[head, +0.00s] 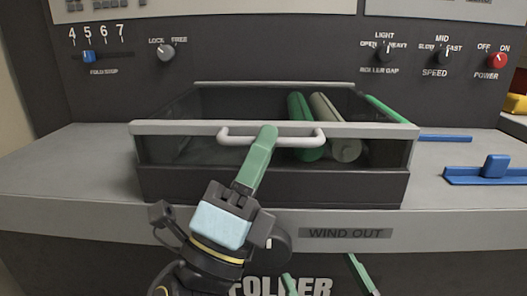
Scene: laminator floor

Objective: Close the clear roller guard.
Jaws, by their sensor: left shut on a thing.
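The clear roller guard (185,150) has a pale grey frame and see-through panel at the front of the dark roller housing. I cannot tell whether it is fully closed. Its white bar handle (305,140) runs across the front rail. My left gripper (264,140) is shut on the handle, left of its middle. Behind the guard lie a green roller (300,108) and a grey-beige roller (328,112). My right gripper (325,277) shows only as two green fingers at the bottom edge. They are apart with nothing seen between them.
A blue guide with a block (495,167) sits on the grey deck to the right. The deck (65,170) is clear at the left.

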